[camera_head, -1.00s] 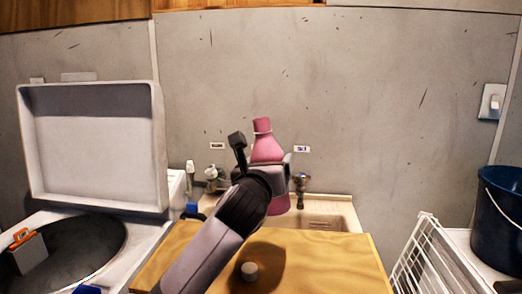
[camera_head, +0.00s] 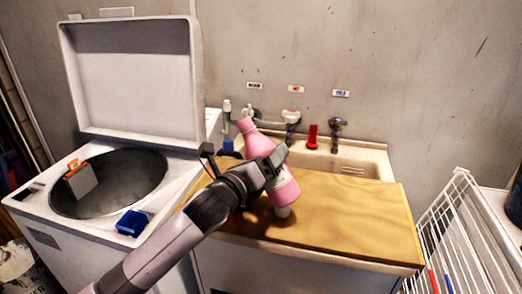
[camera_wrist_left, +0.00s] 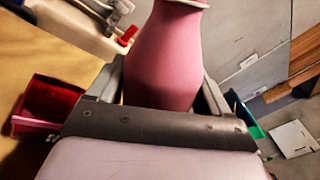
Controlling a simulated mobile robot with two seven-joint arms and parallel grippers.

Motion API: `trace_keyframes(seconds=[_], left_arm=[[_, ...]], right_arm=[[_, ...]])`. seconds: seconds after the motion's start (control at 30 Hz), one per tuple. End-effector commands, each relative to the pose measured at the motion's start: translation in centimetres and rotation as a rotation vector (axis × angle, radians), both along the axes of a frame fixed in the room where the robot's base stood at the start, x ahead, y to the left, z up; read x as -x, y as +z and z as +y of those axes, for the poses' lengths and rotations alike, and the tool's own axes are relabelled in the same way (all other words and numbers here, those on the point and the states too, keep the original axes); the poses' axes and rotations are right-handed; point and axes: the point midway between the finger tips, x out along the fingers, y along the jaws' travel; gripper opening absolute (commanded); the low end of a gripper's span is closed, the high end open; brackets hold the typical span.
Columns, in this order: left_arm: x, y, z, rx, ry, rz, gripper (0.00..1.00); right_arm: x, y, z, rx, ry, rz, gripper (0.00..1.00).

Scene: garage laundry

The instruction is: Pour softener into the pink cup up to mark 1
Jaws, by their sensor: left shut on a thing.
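My left gripper (camera_head: 268,172) is shut around the middle of a pink bottle (camera_head: 286,193). In the head view the bottle leans with its neck up and to the left, over the wooden board (camera_head: 350,222). The bottle (camera_wrist_left: 165,55) also fills the middle of the left wrist view between the fingers (camera_wrist_left: 160,98). An open red-pink container (camera_wrist_left: 45,105), perhaps the pink cup, is at the left of the wrist view; I cannot make it out in the head view. My right gripper is not in view.
An open washer (camera_head: 45,200) stands at left, with a blue cup (camera_head: 132,223) on its front edge and an orange-grey box (camera_head: 80,180) at its drum. Behind the board is a sink (camera_head: 360,158) with taps and a red object (camera_head: 313,137). A white rack (camera_head: 455,235) is at right.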

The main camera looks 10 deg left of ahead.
Motion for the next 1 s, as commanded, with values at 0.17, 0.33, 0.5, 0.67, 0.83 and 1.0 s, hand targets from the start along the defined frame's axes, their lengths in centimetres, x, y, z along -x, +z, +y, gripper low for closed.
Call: trace_keyframes(seconds=[0.17,0.33,0.5,0.67,0.83,1.0], left_arm=[[0.3,-1.0,-0.9,0.121,-0.002,0.037,0.27],[0.5,-2.2,-1.5,0.216,-0.001,0.069,0.27],[0.7,-3.0,-2.0,0.305,-0.001,0.100,0.27],[0.9,-3.7,-2.4,0.389,-0.001,0.129,0.27],[0.9,-2.8,-2.6,0.490,0.000,0.166,0.27],[1.0,-2.6,-2.8,0.579,-0.001,0.198,0.27]], right_arm=[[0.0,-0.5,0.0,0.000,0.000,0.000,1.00],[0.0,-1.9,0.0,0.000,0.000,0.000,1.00],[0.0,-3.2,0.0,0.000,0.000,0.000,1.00],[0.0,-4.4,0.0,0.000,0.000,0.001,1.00],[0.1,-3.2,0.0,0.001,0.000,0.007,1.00],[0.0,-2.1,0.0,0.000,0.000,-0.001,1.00]])
